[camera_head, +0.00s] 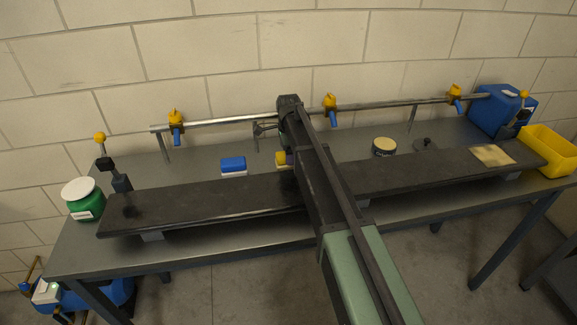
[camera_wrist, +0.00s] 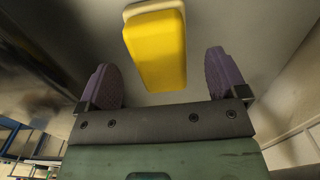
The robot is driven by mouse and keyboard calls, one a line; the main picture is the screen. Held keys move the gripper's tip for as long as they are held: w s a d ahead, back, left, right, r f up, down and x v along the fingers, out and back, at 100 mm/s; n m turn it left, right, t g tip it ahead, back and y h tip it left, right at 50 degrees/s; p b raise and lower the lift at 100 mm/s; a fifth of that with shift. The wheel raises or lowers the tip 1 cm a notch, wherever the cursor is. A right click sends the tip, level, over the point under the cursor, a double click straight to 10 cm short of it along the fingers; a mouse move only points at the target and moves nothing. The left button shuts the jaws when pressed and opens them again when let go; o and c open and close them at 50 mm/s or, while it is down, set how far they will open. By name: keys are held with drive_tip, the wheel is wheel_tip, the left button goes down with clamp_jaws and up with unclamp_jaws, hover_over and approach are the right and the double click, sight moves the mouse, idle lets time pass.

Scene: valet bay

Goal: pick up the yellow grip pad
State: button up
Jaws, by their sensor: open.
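The yellow grip pad (camera_wrist: 157,50) is a yellow block with a pale cream layer at its far end, in the upper middle of the wrist view. In the head view a small part of the yellow grip pad (camera_head: 280,158) shows behind the dark board, the rest hidden by my arm. My gripper (camera_wrist: 161,66) is open, with purple ridged fingers to the left and right of the pad's near end in the picture. Gaps show on both sides; neither finger touches it. How far the pad lies beyond the fingertips I cannot tell. The head view hides the fingertips.
A blue-and-white pad (camera_head: 233,166) lies left of the yellow one. A dark raised board (camera_head: 210,198) runs along the grey table. A rail (camera_head: 380,105) with yellow-and-blue nozzles stands behind. A green jar (camera_head: 84,203) stands left; a yellow bin (camera_head: 549,150) stands right.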

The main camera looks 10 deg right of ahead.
wheel_tip(320, 180, down, 4)
drive_tip(key=b, duration=0.2)
drive_tip(key=shift+f+b, duration=0.15)
drive_tip(key=shift+b, duration=0.25)
drive_tip(key=shift+r, duration=0.25)
drive_tip(key=shift+c, duration=0.3)
drive_tip(key=c, duration=1)
drive_tip(key=shift+p, duration=0.3)
wheel_tip(320, 180, up, 20)
drive_tip(key=p, duration=2)
drive_tip(key=o, duration=0.4)
drive_tip(key=shift+c, duration=1.4)
